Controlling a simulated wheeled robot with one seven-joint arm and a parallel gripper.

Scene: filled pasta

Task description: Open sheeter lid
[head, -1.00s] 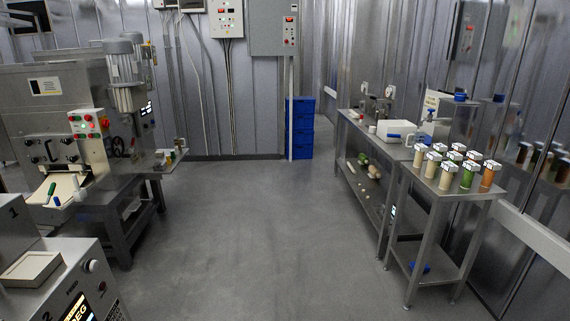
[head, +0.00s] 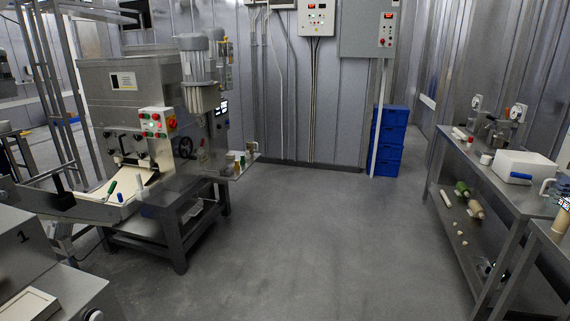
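A large steel machine (head: 125,95) stands on a dark frame at the left in the head view. It looks like the sheeter, but no label confirms this. Its boxy top shows no visible gap, and I cannot make out a separate lid. A control box (head: 157,122) with red and green buttons and a dark handwheel (head: 183,147) are on its near side. A pale sheet (head: 128,188) lies on its sloping outfeed, with green- and blue-handled tools on it. My gripper is not in view.
A steel unit marked 1 (head: 35,245) fills the lower left corner. A steel bench (head: 500,192) with a white box (head: 524,166) runs along the right. Blue crates (head: 388,143) stand at the back. The grey floor (head: 300,235) between is clear.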

